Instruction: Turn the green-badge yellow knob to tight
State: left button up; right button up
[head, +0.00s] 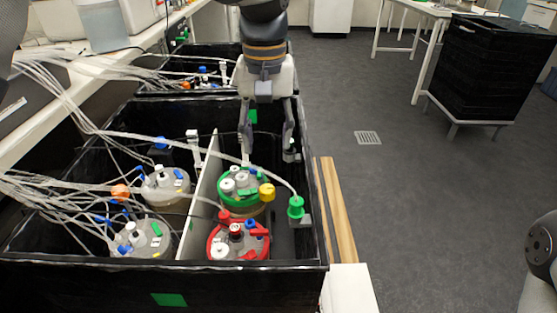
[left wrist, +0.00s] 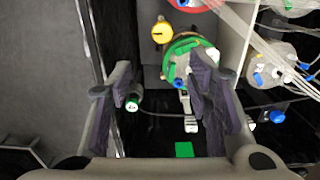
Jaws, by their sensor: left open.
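The yellow knob (head: 267,192) sits on the right side of the green-ringed vessel lid (head: 237,204) in the black box. In the left wrist view the yellow knob (left wrist: 161,33) shows a short dark line on its face, beside the green-ringed lid (left wrist: 183,44). My left gripper (head: 269,157) points down over the box, behind the lid in the head view. Its fingers are apart and nothing is between them; they also show in the left wrist view (left wrist: 163,88), with the knob beyond the tips. The gripper is not touching the knob. My right gripper is not visible.
A red-ringed vessel (head: 238,241) stands in front of the green one. A white divider (head: 203,185) separates them from two more vessels at left. Tubes cross the box, one ending at a green connector (head: 296,208). The floor at right is clear up to a black bin (head: 490,70).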

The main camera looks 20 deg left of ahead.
aim_at(267, 189)
pick_arm(q)
jog(key=f, duration=0.1)
jog(key=s+f, duration=0.1)
jog(key=shift+s+f, duration=0.3)
jog(key=shift+f, duration=0.1)
notch_tip(267, 189, down, 9)
jog(key=shift+w+r, duration=0.1)
jog(key=shift+r, duration=0.05)
grip_shut()
